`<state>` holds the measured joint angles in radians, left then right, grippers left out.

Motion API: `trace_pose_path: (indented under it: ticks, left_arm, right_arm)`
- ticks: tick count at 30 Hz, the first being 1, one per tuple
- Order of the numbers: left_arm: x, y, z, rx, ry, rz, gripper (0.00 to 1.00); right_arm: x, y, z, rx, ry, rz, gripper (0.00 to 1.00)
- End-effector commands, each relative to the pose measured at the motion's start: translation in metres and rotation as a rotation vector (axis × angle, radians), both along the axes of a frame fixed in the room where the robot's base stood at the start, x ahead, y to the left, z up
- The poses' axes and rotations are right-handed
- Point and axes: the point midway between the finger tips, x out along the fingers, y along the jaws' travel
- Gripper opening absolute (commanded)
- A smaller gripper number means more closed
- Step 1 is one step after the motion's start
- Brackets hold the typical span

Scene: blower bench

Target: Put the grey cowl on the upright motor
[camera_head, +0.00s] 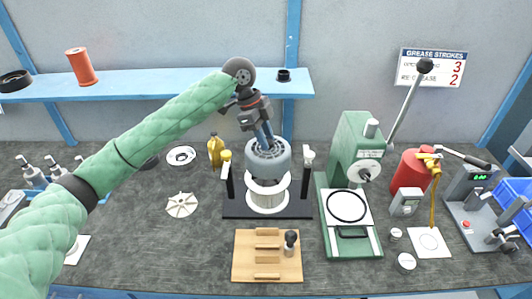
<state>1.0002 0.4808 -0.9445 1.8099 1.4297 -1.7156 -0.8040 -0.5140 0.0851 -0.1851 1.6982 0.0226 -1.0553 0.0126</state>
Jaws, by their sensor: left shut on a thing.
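The grey cowl (269,163) is a rounded cap with an opening in its top. My left gripper (266,137) comes down on it from above, shut on it. The upright motor (267,197) is a pale cylinder standing directly below the cowl on a dark base plate (235,211). The cowl's lower edge hides the motor's top, and I cannot tell whether they touch or a small gap is left. My right gripper does not show.
Two dark posts with white tops (307,155) flank the motor closely. A white finned disc (181,205) and yellow bottles (215,150) are left. A blue shelf (130,83) runs behind.

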Motion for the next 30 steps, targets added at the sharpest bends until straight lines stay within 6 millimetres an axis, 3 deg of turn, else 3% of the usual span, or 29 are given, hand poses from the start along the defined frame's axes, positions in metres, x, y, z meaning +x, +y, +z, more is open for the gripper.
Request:
trace_pose_path:
  ticks: [16, 29, 30]
  left_arm:
    - [0.0, 0.0, -0.055, 0.001, 0.0, 0.0, 0.0]
    - [0.0, 0.0, -0.061, 0.001, 0.0, 0.0, 0.0]
    - [0.0, 0.0, -0.062, 0.001, 0.0, 0.0, 0.33]
  right_arm:
    - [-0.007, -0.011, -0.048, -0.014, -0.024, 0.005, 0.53]
    - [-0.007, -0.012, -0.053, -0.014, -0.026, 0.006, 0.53]
    - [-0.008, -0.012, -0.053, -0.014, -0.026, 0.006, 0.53]
